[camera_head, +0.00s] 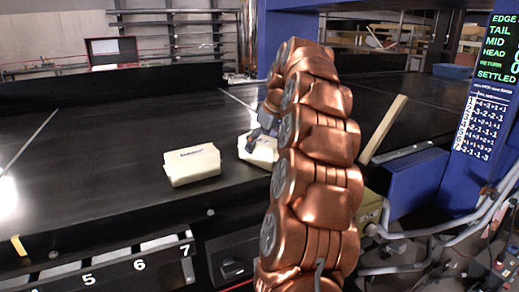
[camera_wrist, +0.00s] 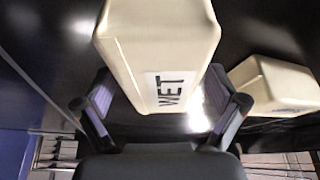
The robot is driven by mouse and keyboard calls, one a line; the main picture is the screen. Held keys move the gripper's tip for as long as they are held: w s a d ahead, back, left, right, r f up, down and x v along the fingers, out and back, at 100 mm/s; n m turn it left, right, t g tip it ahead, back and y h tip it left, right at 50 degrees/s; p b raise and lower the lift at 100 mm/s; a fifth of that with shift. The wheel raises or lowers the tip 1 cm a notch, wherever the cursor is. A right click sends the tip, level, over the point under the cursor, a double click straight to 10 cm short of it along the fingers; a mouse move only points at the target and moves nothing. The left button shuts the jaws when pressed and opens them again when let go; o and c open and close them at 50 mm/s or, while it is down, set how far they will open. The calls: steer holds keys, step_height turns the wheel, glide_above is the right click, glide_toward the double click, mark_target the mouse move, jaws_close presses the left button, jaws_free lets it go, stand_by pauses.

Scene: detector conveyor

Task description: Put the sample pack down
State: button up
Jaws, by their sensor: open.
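A cream sample pack marked WET (camera_wrist: 150,50) lies just ahead of my gripper (camera_wrist: 160,104) in the wrist view. My gripper is open; its fingers flank the near end of this pack, with gaps visible at both sides. In the head view the pack (camera_head: 262,152) appears to rest on the dark conveyor belt, partly hidden by my copper arm, with my gripper (camera_head: 262,122) at its top. A second cream pack (camera_head: 192,168) lies to its left on the belt and also shows at right in the wrist view (camera_wrist: 278,82).
The dark belt (camera_head: 100,150) is clear to the left and behind the packs. Numbered slots (camera_head: 130,268) line its front edge. A blue box (camera_head: 412,183) and a leaning wooden board (camera_head: 383,128) stand right of my arm. A green-lettered display (camera_head: 495,45) is at far right.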

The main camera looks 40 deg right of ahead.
mark_target(263, 139)
steer(key=shift+b+v, duration=0.6)
steer(key=shift+v, duration=2.05)
steer(key=p+v, duration=0.3)
steer(key=v, duration=0.2)
steer(key=shift+a+f, duration=0.1)
